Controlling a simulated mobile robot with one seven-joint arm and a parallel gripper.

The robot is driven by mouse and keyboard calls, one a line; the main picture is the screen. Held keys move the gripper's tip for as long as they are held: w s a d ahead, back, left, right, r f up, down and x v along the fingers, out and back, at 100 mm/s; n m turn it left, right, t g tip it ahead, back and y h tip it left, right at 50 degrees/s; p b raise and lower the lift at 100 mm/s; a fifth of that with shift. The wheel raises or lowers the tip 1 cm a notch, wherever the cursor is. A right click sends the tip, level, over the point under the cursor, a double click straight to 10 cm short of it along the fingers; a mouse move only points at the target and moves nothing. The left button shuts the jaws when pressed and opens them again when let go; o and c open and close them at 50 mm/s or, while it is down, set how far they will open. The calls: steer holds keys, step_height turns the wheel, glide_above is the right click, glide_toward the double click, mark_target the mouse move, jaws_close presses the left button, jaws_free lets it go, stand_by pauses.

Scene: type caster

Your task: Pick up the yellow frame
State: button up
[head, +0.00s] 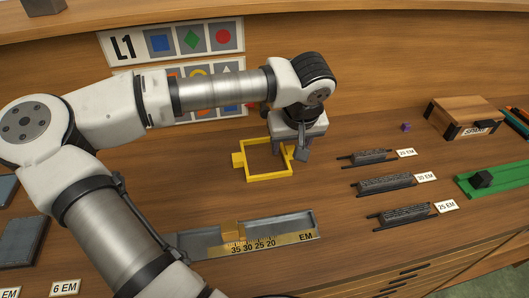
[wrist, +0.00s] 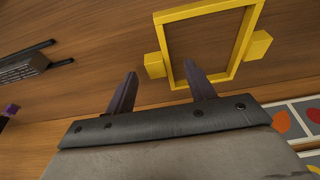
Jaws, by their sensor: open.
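The yellow frame (head: 268,177) is a square, open frame lying on the wooden table in the middle of the head view. A small block sticks out from its left side there. In the wrist view the frame (wrist: 207,10) fills the upper right, with blocks on two opposite sides. My gripper (head: 293,152) is open at the frame's right side in the head view. In the wrist view the fingers of my gripper (wrist: 160,70) lie on either side of the frame's left bar, one over the opening and one outside. I cannot tell whether they touch it.
A metal tray with a brass block (head: 231,229) and a scale lies in front of the frame. Several dark slotted pieces (head: 385,184) with EM labels lie to the right. Beyond them are a purple cube (head: 406,127), a wooden box (head: 464,117) and a green strip (head: 508,176).

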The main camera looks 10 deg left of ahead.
steer(key=shift+x, duration=0.85)
steer(key=shift+c, duration=0.4)
steer(key=c, duration=1)
steer(key=shift+c, duration=0.3)
steer(key=shift+r, duration=0.15)
